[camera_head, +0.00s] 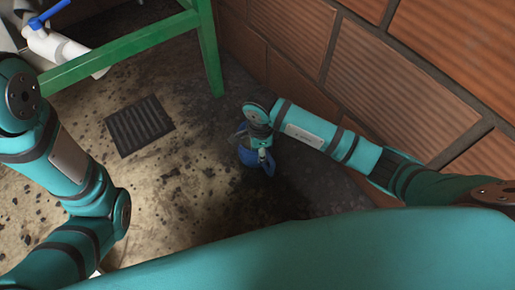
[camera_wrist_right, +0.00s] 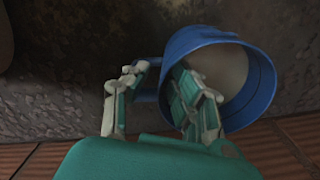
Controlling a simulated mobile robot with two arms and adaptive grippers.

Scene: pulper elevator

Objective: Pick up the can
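The blue can (camera_head: 247,157) stands on the floor by the brick wall, partly hidden under my right gripper (camera_head: 262,150) in the head view. In the right wrist view the can (camera_wrist_right: 263,88) shows its round open mouth and a pale inside. A blue part like a handle (camera_wrist_right: 148,88) sticks out on its left side. My right gripper (camera_wrist_right: 160,92) has its fingers apart, with the handle and near wall between them. The right finger overlaps the can's mouth; I cannot tell whether either finger touches. My left arm shows at the left, but its gripper is out of view.
The brick wall (camera_head: 420,75) rises close on the right of the can. A green metal frame (camera_head: 212,55) stands behind it. White pipes with a blue valve handle (camera_head: 50,13) are at the top left. A dark floor grate (camera_head: 139,125) lies left, with free floor around it.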

